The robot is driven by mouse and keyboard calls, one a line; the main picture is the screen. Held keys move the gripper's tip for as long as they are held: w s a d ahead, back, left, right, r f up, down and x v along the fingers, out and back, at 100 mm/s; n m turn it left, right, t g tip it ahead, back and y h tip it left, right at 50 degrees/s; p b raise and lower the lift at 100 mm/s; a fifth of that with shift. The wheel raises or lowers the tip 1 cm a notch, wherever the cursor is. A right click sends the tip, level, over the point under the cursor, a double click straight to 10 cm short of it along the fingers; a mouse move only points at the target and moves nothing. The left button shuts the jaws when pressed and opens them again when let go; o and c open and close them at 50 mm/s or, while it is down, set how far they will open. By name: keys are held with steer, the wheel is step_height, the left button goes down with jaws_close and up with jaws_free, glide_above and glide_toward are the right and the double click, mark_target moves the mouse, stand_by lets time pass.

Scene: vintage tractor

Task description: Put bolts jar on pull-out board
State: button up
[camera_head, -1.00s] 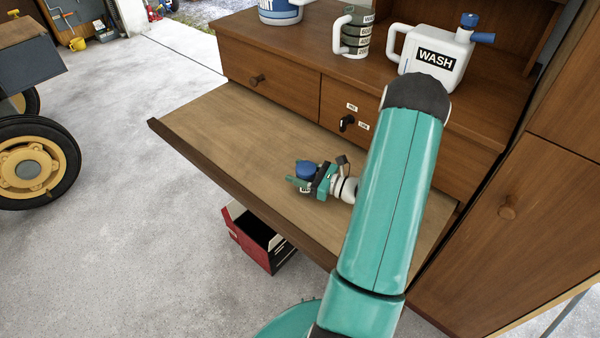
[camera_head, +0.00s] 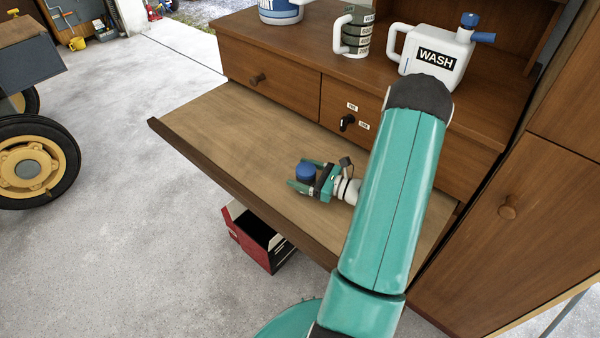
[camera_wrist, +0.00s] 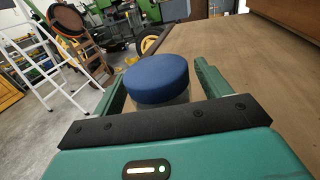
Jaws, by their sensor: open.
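The bolts jar (camera_head: 305,173), with a round blue lid, stands upright on the pull-out board (camera_head: 215,122). My gripper (camera_head: 303,177) is open around the jar, with one finger on each side of it. In the wrist view the blue lid of the jar (camera_wrist: 157,79) is between the green fingers of my gripper (camera_wrist: 160,88), with gaps beside it. The jar's body is mostly hidden below the lid and behind the gripper. The board also shows in the wrist view (camera_wrist: 255,70).
A white WASH jug (camera_head: 436,60), a grey-green measuring jug (camera_head: 354,35) and a paint can (camera_head: 280,10) stand on the cabinet top. A red box (camera_head: 248,240) is on the floor under the board. The board's left part is clear.

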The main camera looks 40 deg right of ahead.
steer(key=v, duration=1.1)
steer(key=shift+s, duration=0.1)
